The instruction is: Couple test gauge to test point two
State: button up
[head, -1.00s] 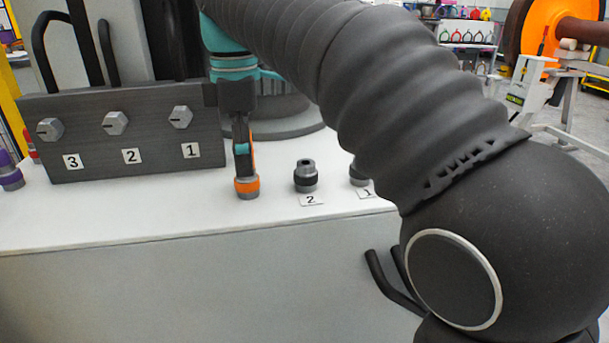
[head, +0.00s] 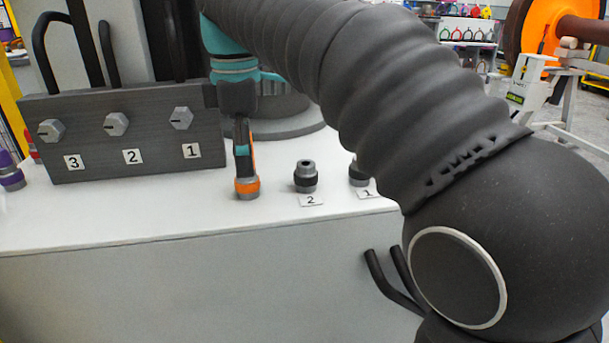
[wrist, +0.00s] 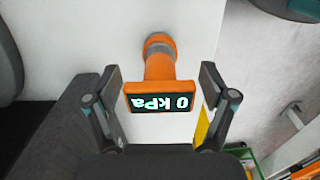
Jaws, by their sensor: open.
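The orange test gauge (head: 246,186) stands upright on the white bench, left of the fitting labelled 2. In the wrist view its display (wrist: 160,104) reads 0 kPa, upside down. My gripper (wrist: 160,78) is open, with one finger on each side of the gauge and a gap visible on both sides. In the head view my gripper (head: 243,148) points down over the gauge and hides its upper part. Test point two (head: 306,177) is a dark and grey fitting standing on the bench behind its "2" label (head: 311,200); nothing is on top of it.
Test point one (head: 358,176) stands further right, partly hidden by my arm. A dark panel (head: 90,105) with knobs 3, 2 and 1 stands left of my gripper. A purple fitting (head: 10,172) is at the far left. The bench front (head: 120,215) is clear.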

jog(key=shift+p, duration=0.3)
jog(key=c, duration=1.6)
jog(key=shift+r+p, duration=0.95)
jog(key=shift+p, duration=0.05)
jog(key=shift+r, duration=0.15)
jog(key=shift+r, duration=0.15)
jog(key=shift+r, duration=1.75)
